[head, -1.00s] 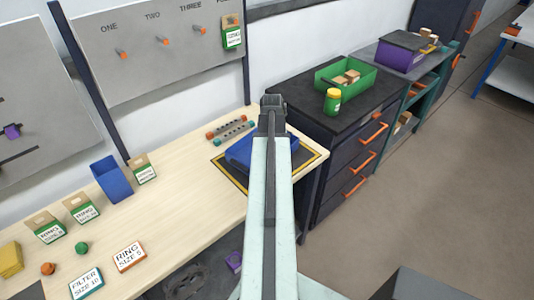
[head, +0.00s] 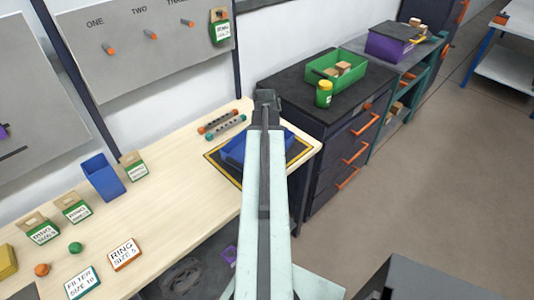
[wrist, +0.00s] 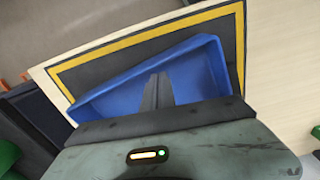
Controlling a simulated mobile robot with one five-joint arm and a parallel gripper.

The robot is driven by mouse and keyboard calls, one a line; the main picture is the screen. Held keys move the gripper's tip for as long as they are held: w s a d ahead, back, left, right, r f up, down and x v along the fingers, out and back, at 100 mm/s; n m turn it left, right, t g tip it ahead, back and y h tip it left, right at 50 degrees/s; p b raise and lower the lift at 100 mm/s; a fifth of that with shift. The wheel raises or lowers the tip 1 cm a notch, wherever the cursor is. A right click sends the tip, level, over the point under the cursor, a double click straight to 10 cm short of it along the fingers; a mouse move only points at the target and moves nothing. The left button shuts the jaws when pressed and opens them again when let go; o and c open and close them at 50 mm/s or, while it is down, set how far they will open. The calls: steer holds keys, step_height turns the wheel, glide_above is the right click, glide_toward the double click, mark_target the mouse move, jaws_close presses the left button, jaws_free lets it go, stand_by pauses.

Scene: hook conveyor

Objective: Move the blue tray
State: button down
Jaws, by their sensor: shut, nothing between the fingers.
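The blue tray (head: 234,150) lies on a black mat with a yellow border (head: 222,172) at the right end of the wooden bench. My arm hides part of it in the head view. In the wrist view the blue tray (wrist: 205,62) appears empty, with its rim and inner floor showing. My gripper (wrist: 158,88) shows there with its fingers together, over the tray's inside; whether they touch it I cannot tell. In the head view, my gripper end (head: 265,98) appears across the tray, near the bench's back edge.
Two rods (head: 222,125) lie left of the mat. A blue bin (head: 103,177), several small boxes and label cards stand on the bench's left. A dark drawer cabinet (head: 340,150) right of the bench carries a green tray (head: 350,72) and a yellow-green jar (head: 324,94).

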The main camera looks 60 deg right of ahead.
steer(key=w, duration=0.1)
steer(key=w+d, duration=0.1)
steer(key=w, duration=0.1)
steer(key=shift+d, duration=0.2)
step_height(320, 180, up, 10)
steer(key=p, duration=1)
